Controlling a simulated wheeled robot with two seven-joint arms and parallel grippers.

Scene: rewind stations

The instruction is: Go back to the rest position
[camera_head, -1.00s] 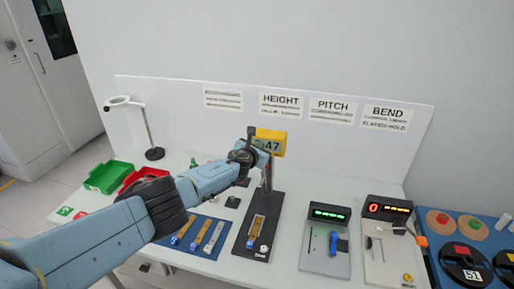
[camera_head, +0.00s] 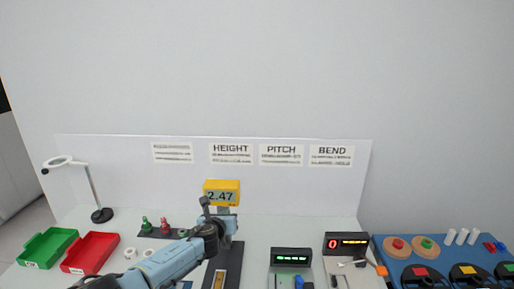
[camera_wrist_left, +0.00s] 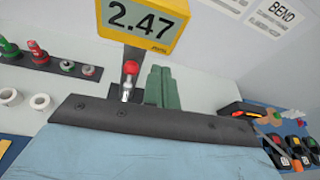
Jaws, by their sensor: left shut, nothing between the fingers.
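My left gripper (camera_head: 228,223) is in front of the height gauge, below its yellow display (camera_head: 222,192), which reads 2.47. My blue and black left arm comes in from the bottom left. In the left wrist view the greenish fingers (camera_wrist_left: 161,88) are together with nothing between them. They appear just below the display (camera_wrist_left: 143,20) and beside a red-knobbed plunger (camera_wrist_left: 130,78); I cannot tell whether they touch the gauge. My right gripper is in neither current view.
A green tray (camera_head: 48,247) and red tray (camera_head: 90,252) stand at the left, near a ring-topped stand (camera_head: 93,190). The pitch (camera_head: 291,257) and bend (camera_head: 346,244) stations are right of the gauge. A blue table (camera_head: 390,249) with reels stands at far right.

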